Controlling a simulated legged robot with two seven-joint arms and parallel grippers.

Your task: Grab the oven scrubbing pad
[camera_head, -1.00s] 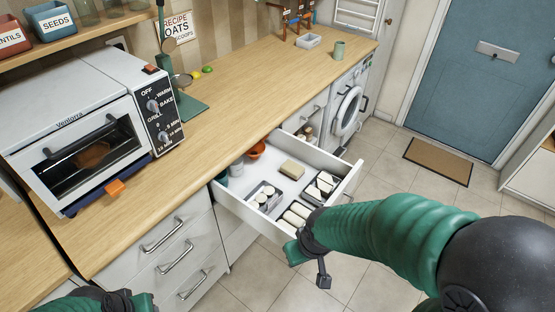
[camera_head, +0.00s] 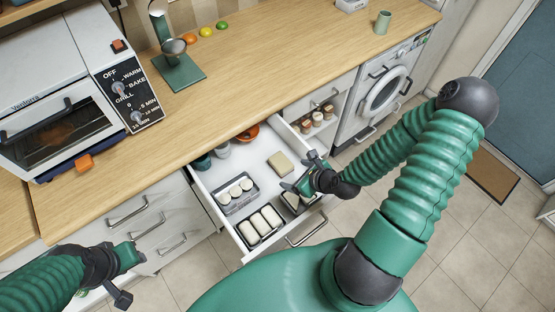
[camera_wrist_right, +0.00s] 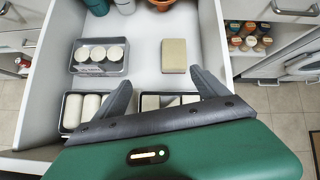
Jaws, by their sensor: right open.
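A beige rectangular block (camera_head: 280,165), which looks like the scrubbing pad, lies flat on the floor of the open white drawer (camera_head: 258,152). My right gripper (camera_head: 299,172) is over the drawer's front right part, open and empty, close to the block but apart from it. In the right wrist view the block (camera_wrist_right: 174,56) lies just beyond my open fingers (camera_wrist_right: 162,83), nearer the right finger. My left gripper (camera_head: 127,276) is at the lower left, in front of the closed drawers, away from the block; its jaw opening is unclear.
The drawer also holds a tray of round white items (camera_head: 237,194), a tray of white rolls (camera_head: 261,225), a partly hidden tray under my right gripper and an orange bowl (camera_head: 248,133). The drawer walls stand around them. The toaster oven (camera_head: 58,130) sits on the wooden counter.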

